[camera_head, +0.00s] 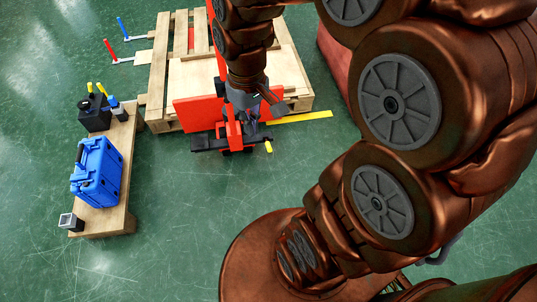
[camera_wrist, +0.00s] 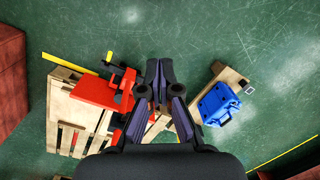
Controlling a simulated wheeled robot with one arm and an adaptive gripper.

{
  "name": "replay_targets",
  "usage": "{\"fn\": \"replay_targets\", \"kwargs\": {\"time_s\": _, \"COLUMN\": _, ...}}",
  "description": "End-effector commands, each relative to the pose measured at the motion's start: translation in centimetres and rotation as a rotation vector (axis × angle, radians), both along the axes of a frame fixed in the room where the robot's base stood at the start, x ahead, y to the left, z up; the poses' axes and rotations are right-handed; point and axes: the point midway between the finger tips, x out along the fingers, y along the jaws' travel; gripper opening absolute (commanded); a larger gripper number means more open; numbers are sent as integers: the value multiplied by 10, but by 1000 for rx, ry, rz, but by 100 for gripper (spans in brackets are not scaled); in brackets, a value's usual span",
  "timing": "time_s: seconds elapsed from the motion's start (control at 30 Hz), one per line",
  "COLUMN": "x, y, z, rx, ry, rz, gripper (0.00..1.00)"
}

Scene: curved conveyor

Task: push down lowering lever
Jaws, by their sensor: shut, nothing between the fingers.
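A red machine (camera_head: 198,113) with a flat red panel stands at the edge of the wooden pallet. A black and red handle part (camera_head: 230,140) juts from its near side, with a small yellow tip (camera_head: 268,147). I cannot tell for sure which part is the lowering lever. My gripper (camera_wrist: 159,64) is shut and empty, pointing down over the floor in the wrist view. The red machine (camera_wrist: 100,93) lies left of its fingers there. In the head view my wrist and gripper hang over the machine and hide part of it.
A wooden pallet (camera_head: 158,88) lies behind the machine. A low wooden bench (camera_head: 125,165) with a blue case (camera_head: 97,172) stands at left. A red lever (camera_head: 110,50) and a blue lever (camera_head: 122,27) stand at the upper left. Green floor is clear in front.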

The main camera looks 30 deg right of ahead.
Motion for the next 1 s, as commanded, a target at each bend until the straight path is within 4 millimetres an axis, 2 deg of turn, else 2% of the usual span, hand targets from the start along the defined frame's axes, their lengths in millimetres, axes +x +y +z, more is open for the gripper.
{"fn": "replay_targets", "kwargs": {"time_s": 0.03, "x": 16, "y": -5, "z": -33, "rx": 7, "ry": -6, "rz": 8, "gripper": 0}}
{"fn": "replay_targets", "kwargs": {"time_s": 0.27, "x": 80, "y": -33, "z": -114, "rx": 28, "ry": -48, "rz": 59, "gripper": 0}}
{"fn": "replay_targets", "kwargs": {"time_s": 0.5, "x": 139, "y": -73, "z": -209, "rx": 38, "ry": -92, "rz": 99, "gripper": 0}}
{"fn": "replay_targets", "kwargs": {"time_s": 0.7, "x": 182, "y": -114, "z": -295, "rx": 35, "ry": -131, "rz": 124, "gripper": 0}}
{"fn": "replay_targets", "kwargs": {"time_s": 0.9, "x": 214, "y": -160, "z": -385, "rx": 19, "ry": -157, "rz": 146, "gripper": 0}}
{"fn": "replay_targets", "kwargs": {"time_s": 1.0, "x": 224, "y": -181, "z": -424, "rx": 10, "ry": -168, "rz": 154, "gripper": 0}}
